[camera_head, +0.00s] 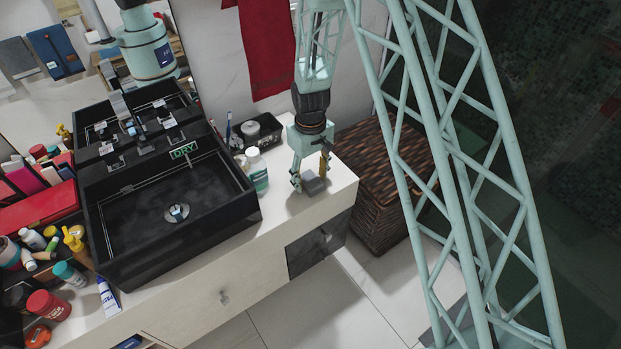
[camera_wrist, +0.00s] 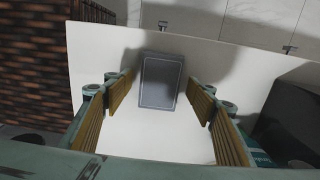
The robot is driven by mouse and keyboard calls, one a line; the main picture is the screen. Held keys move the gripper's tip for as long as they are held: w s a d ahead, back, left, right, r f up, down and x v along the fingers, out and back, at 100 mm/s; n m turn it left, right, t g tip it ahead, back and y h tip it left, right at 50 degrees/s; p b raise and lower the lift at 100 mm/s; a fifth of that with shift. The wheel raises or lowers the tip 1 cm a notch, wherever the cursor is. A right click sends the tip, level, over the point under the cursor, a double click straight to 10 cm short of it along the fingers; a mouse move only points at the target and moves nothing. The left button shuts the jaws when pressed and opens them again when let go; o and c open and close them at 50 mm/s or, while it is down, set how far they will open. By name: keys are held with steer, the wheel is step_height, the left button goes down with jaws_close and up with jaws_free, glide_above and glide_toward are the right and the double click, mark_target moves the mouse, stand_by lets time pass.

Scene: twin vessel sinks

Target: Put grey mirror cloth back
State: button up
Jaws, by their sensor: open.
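The grey mirror cloth (camera_head: 313,184) is a small folded grey pad lying on the right end of the white counter (camera_head: 285,213). It also shows in the wrist view (camera_wrist: 161,82) as a grey rectangle with a lighter line along its border. My gripper (camera_head: 309,177) is pointed down over it. In the wrist view my gripper (camera_wrist: 161,102) is open, with one yellow-padded finger to each side of the cloth and white counter visible between. The cloth lies between and slightly beyond the fingers, not gripped. In the head view the fingers partly overlap the cloth.
A black sink (camera_head: 170,205) marked DRY stands left on the counter. A white-capped bottle (camera_head: 256,168) and a black tray (camera_head: 262,131) stand between sink and gripper. A wicker basket (camera_head: 385,180) is beyond the counter's right edge. A red towel (camera_head: 265,45) hangs behind.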

mark_target(311, 181)
steer(key=shift+r, duration=0.1)
step_height(311, 181, up, 12)
steer(key=p, duration=0.1)
stand_by(0.9)
steer(key=shift+r, duration=0.15)
stand_by(0.8)
